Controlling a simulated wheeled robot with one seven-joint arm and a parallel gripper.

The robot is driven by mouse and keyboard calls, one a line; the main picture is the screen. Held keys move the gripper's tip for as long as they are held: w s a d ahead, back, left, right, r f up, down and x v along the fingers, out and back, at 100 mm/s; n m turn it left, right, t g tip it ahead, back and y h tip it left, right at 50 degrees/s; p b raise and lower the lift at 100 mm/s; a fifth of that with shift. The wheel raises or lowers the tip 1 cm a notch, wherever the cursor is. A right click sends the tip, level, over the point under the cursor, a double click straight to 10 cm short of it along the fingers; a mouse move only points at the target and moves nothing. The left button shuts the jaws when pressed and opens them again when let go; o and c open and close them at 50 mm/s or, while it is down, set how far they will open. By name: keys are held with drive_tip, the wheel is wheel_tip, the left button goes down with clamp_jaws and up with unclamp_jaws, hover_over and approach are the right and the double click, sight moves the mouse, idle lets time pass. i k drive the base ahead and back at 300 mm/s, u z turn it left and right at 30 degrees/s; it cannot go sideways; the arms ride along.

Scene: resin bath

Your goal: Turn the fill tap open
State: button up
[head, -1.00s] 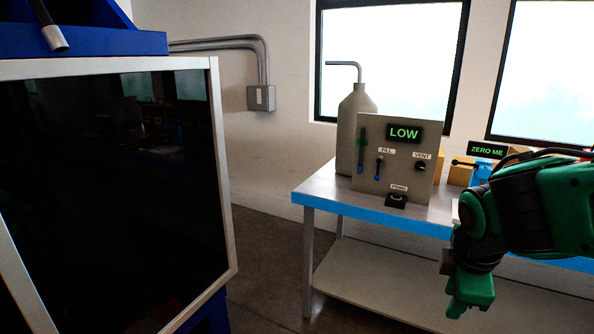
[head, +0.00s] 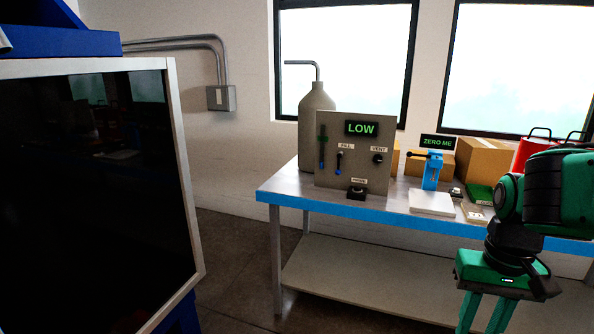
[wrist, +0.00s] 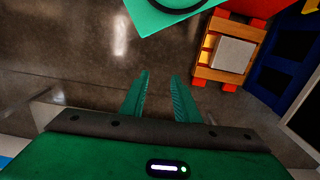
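The fill tap (head: 339,161) is a small dark lever with a blue tip under the FILL label on a grey panel (head: 379,118). The lever hangs about vertical. The panel stands on the workbench, and its green-lit display (head: 361,129) reads LOW. A VENT knob (head: 377,158) and a PRIME part (head: 357,193) are on the same panel. My green gripper (head: 485,322) is at the lower right in the head view, in front of the bench and well away from the tap. In the wrist view its two fingers (wrist: 159,98) are apart with nothing between them, pointing over the floor.
The blue-edged bench (head: 290,192) carries a grey bottle (head: 318,112) behind the panel, a blue stand (head: 432,172) by a ZERO ME display, and boxes (head: 483,158). A large dark-faced cabinet (head: 90,190) stands at left. Floor between is clear.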

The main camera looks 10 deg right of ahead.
sight(338, 172)
drive_tip(key=z, duration=1.95)
drive_tip(key=i, duration=1.1)
drive_tip(key=u, duration=2)
